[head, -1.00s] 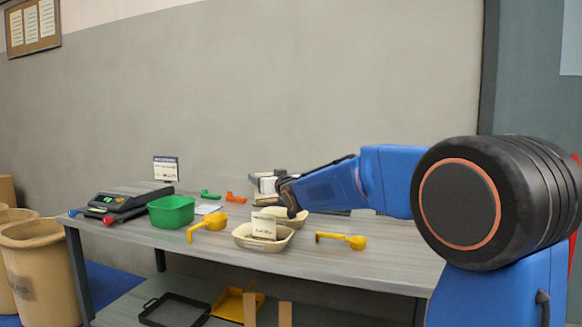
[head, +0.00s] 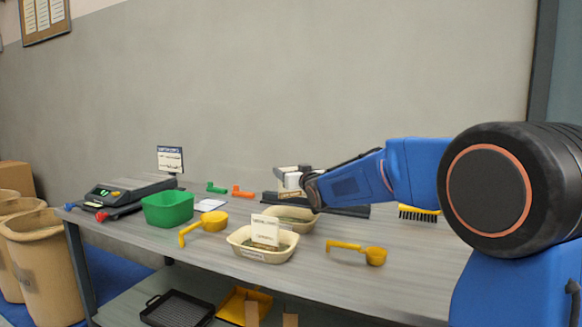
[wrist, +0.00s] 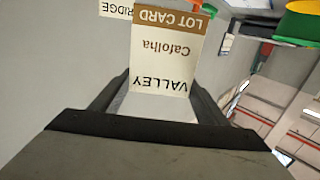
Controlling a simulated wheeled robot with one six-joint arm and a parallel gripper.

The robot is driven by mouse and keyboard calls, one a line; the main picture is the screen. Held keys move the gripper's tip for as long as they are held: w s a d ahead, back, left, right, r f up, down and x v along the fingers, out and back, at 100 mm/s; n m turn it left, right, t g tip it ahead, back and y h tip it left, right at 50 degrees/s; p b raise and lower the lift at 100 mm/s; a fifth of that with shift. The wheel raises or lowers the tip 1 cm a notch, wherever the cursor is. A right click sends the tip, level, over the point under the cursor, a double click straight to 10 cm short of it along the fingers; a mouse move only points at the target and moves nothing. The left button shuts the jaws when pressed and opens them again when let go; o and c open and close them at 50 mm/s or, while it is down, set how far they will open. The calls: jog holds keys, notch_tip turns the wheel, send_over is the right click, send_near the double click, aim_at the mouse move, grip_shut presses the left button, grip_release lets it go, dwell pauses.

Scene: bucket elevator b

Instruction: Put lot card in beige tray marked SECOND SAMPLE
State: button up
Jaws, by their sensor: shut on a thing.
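My gripper (head: 290,178) is shut on the lot card (wrist: 168,45), held above the table near the back beige tray. In the wrist view the card is upside down and reads LOT CARD, Cafolha, VALLEY. The front beige tray (head: 238,242) holds a standing white card (head: 265,229). The back beige tray (head: 309,221) sits just behind it, below and left of my gripper. The lettering on the trays is too small to read. A second card ending in RIDGE (wrist: 115,7) shows partly behind the held card in the wrist view.
A green tub (head: 167,208), a yellow scoop (head: 208,222) and a scale (head: 125,195) stand left of the trays. Another yellow scoop (head: 372,256) lies to the right. A yellow brush (head: 419,213) lies at the back right. The tabletop (head: 330,285) in front is partly clear.

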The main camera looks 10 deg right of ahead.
aim_at(290, 193)
jog(key=shift+f, duration=4.15)
jog(key=o, duration=1)
jog(key=shift+r, duration=0.1)
jog(key=shift+r, duration=3.4)
jog(key=shift+s, duration=0.1)
